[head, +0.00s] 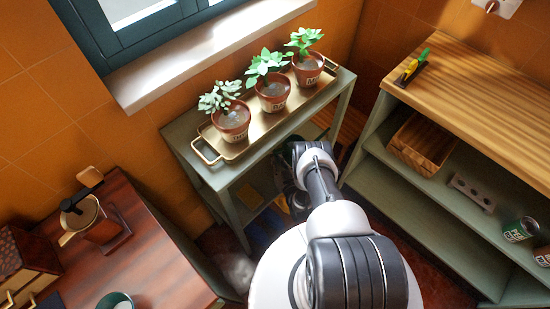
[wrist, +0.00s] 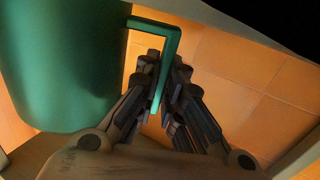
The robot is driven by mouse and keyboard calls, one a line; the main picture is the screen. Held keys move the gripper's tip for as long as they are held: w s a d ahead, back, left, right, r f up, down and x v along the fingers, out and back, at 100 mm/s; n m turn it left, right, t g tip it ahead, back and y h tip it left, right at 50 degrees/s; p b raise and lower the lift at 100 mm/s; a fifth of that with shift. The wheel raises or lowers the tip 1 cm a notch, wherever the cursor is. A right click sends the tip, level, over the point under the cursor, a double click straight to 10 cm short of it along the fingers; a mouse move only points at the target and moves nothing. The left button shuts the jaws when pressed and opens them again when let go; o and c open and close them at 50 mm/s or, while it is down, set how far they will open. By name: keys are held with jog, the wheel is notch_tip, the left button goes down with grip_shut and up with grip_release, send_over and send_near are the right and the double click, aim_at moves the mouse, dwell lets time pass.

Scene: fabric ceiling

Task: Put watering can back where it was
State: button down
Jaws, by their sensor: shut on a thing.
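The green watering can (wrist: 70,65) fills the left of the wrist view, with its angular handle (wrist: 170,45) reaching to the right. My gripper (wrist: 162,88) is shut on this handle, a finger on each side of it. The can looks roughly upright. In the head view my arm reaches down to the lower part of the small green-grey plant stand (head: 190,150). There the gripper and can are mostly hidden in shadow behind my wrist, so I cannot tell whether the can touches a shelf.
A brass tray (head: 208,153) with three potted plants stands on top of the stand. A wooden-topped shelf unit (head: 480,95) with a basket (head: 423,143) and cans is close on the right. A dark wooden table (head: 165,260) is on the left. Tiled walls stand behind.

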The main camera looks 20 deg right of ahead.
jog(key=shift+w+r, duration=0.1)
jog(key=shift+r, duration=0.1)
jog(key=shift+f, duration=0.2)
jog(key=c, duration=1.7)
grip_release()
